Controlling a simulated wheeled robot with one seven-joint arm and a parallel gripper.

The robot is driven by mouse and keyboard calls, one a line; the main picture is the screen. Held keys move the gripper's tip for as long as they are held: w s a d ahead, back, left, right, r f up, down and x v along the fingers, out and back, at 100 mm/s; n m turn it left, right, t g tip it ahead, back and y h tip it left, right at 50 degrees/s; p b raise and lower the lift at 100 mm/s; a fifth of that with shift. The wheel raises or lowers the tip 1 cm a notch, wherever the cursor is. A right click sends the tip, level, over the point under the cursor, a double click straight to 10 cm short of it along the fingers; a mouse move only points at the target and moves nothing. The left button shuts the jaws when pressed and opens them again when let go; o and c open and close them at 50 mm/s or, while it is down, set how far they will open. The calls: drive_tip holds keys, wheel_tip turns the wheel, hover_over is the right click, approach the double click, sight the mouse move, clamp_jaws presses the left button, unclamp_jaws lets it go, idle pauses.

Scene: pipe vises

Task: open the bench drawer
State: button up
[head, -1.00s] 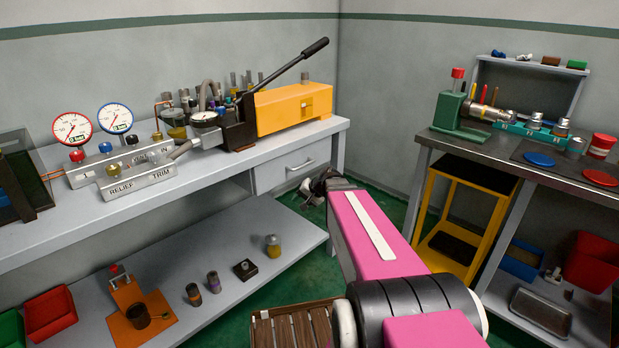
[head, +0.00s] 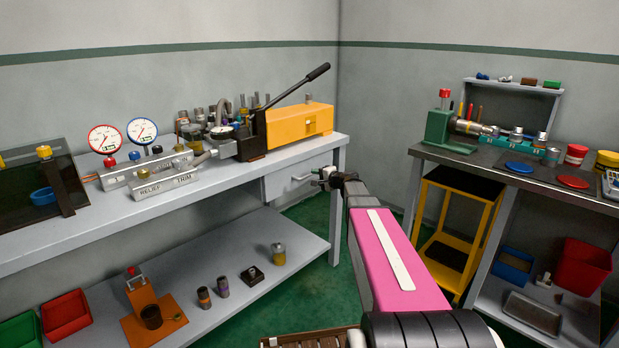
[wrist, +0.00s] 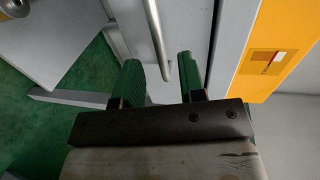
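The bench drawer (head: 280,184) is a light grey box front under the right end of the long bench, and it looks closed. Its bar handle (head: 301,178) is partly hidden by my gripper (head: 323,180), which is at the right part of the drawer front. In the wrist view, my gripper (wrist: 158,63) has its two green fingers apart. The metal handle (wrist: 156,35) runs down the picture and its end lies between the fingertips. I see no clear contact, and the depth between fingers and handle is hard to tell.
The bench top (head: 80,225) carries gauges, a valve block and an orange press (head: 300,125). A lower shelf (head: 215,265) holds bins and small parts. A yellow stand (head: 447,235) and a second bench are to the right.

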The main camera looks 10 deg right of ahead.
sight(310, 175)
drive_tip(key=shift+x, duration=2.45)
clamp_jaws()
